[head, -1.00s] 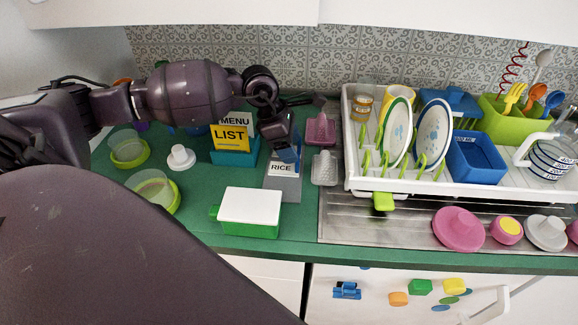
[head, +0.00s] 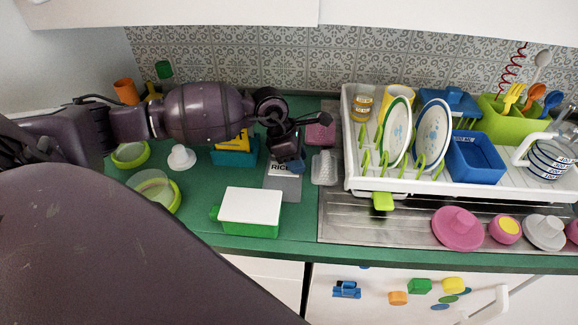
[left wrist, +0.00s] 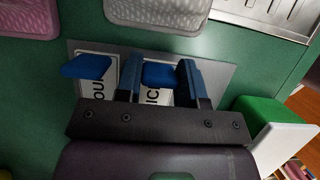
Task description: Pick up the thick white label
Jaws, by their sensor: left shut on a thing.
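A white label lettered RICE (head: 280,169) is at the grey holder (head: 284,188) on the green counter. My left gripper (head: 289,165) is over it, pointing down. In the left wrist view, my gripper (left wrist: 158,80) is shut, its dark blue fingers on either side of a blue tab (left wrist: 158,75) above the white label (left wrist: 157,96), whose letters "IC" show. A second white label (left wrist: 100,92) with a blue tab (left wrist: 86,67) stands to the left in that view, outside the fingers. I cannot tell whether the held label is clear of the holder. My right gripper is out of view.
A green box with a white lid (head: 250,206) stands in front of the holder. A grey textured piece (head: 325,168) and a pink one (head: 320,134) are just right. A teal holder (head: 235,158) is left. The white dish rack (head: 470,187) fills the right.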

